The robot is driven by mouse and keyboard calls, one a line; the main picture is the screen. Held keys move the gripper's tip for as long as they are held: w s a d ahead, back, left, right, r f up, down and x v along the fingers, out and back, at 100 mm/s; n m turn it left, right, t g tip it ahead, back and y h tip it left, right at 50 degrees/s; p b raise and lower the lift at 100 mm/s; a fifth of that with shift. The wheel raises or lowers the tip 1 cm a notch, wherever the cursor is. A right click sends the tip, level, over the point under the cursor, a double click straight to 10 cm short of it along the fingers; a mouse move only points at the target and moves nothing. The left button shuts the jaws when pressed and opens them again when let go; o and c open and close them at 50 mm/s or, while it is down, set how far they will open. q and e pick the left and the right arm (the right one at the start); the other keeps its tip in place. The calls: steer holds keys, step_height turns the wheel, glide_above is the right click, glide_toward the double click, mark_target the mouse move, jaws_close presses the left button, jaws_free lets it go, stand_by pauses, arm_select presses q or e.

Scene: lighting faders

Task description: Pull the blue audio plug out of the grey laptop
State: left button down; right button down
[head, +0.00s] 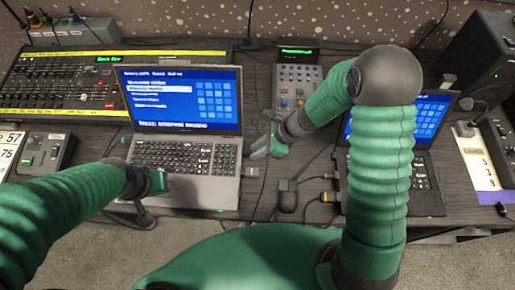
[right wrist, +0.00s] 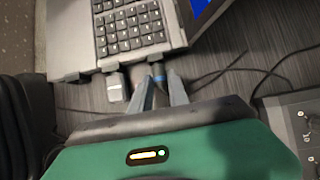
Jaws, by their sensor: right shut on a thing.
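The grey laptop (head: 185,170) stands open on the desk with a blue menu screen. Its keyboard corner and side edge (right wrist: 85,65) show at the top of the right wrist view. The blue audio plug (right wrist: 159,75) is at this side edge, between the fingers of my right gripper (right wrist: 162,90). Its front end is right at the edge; I cannot tell how deep it sits. In the head view my right gripper (head: 258,151) is shut beside the laptop's right side and hides the plug. My left gripper (head: 148,200) is at the laptop's front left; its fingers are unclear.
A light grey plug (right wrist: 115,87) sits in the same laptop side. A second laptop (head: 425,175) stands to the right, with cables and a black adapter (head: 287,196) between. A fader desk (head: 65,85) is behind left, a small mixer (head: 297,80) behind.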

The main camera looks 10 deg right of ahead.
steer(key=shift+w+d, duration=0.1)
steer(key=shift+d, duration=0.05)
stand_by(0.3)
steer(key=shift+s+d, duration=0.25)
steer(key=shift+d, duration=0.45)
steer(key=shift+s+d, duration=0.2)
steer(key=shift+d, duration=0.55)
steer(key=shift+s+d, duration=0.25)
steer(key=shift+d, duration=0.45)
